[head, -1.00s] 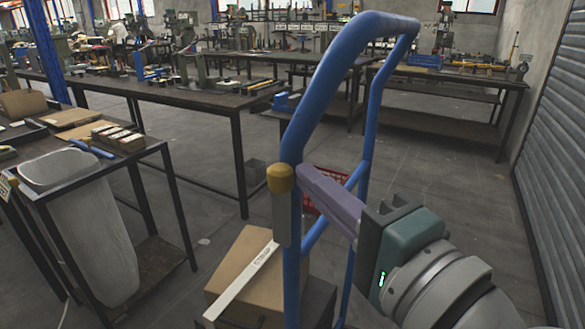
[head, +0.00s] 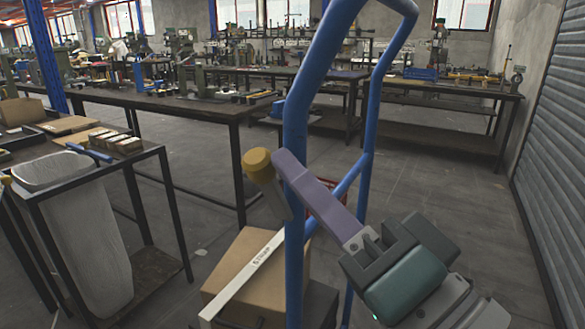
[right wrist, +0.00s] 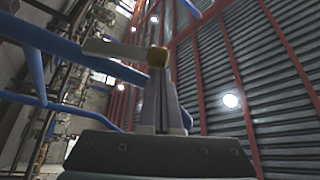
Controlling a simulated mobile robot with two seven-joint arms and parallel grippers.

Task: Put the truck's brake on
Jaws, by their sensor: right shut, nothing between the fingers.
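The truck's blue tubular frame (head: 297,120) stands upright in front of me in the head view. Its brake lever (head: 270,193) is a short grey bar with a yellow knob (head: 257,162), leaning up and left from the left post. My right gripper (head: 283,158) is shut and empty. Its purple fingers reach across the post, their tips right beside the knob. In the right wrist view the shut fingertips (right wrist: 160,76) end at the yellow knob (right wrist: 158,57), seemingly touching it. The grey lever (right wrist: 112,48) runs left from there. My left gripper is out of view.
A cardboard box (head: 236,260) with a pale strip (head: 250,270) across it sits low by the truck. A workbench (head: 190,108) is behind. Floor at right (head: 440,190) is clear.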

